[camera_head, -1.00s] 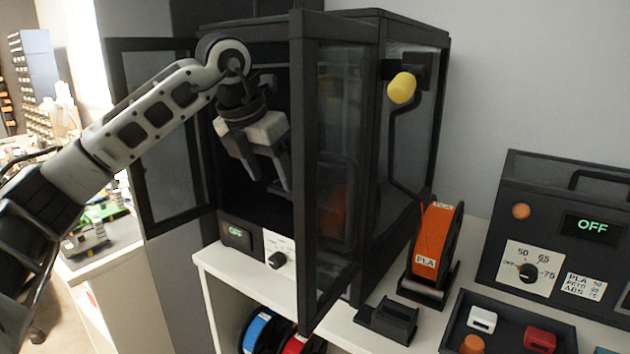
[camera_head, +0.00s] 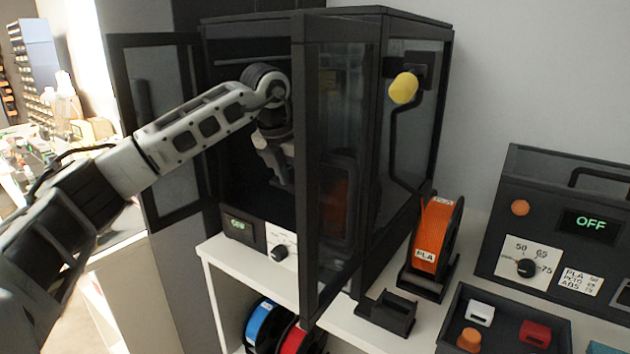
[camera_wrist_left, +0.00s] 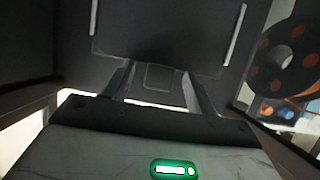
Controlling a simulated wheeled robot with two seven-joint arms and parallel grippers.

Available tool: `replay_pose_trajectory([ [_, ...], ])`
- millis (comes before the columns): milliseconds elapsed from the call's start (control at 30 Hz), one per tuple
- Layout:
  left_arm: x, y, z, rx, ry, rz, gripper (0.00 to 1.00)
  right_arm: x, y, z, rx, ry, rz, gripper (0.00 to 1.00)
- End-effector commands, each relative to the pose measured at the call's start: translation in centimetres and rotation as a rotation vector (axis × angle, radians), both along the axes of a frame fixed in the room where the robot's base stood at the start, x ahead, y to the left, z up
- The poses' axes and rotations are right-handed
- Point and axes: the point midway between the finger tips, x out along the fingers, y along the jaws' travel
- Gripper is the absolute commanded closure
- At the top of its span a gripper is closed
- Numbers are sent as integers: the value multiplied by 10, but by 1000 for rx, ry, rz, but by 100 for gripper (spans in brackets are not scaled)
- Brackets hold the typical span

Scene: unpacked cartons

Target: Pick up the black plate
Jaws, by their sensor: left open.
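The black plate (camera_wrist_left: 155,35) is a dark flat panel across the top middle of the left wrist view, with a small tab at its near edge. My left gripper (camera_wrist_left: 156,82) is open, and its two fingers lie on either side of that tab, apart from each other. I cannot tell whether they touch the plate. In the head view the left gripper (camera_head: 281,170) is inside the black printer enclosure (camera_head: 345,15), partly hidden by the open door frame. The plate cannot be made out in the head view. My right gripper is not in view.
Open glass doors flank the enclosure, the right door (camera_head: 307,200) close to my wrist. An orange spool (camera_head: 433,237) stands right of it, beside a black holder (camera_head: 388,314). A dryer box (camera_head: 560,230) and a parts tray (camera_head: 500,345) are further right.

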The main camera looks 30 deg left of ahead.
Motion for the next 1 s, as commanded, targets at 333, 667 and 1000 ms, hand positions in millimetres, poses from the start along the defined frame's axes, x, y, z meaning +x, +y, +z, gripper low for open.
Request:
replay_pose_trajectory([
  [333, 0, 0, 1, -1, -2, 0, 100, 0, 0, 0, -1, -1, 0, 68],
  [667, 0, 0, 8, -1, -5, 0, 100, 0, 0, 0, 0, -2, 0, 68],
  [1000, -15, 2, 34, 0, -3, 0, 100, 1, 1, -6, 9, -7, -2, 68],
])
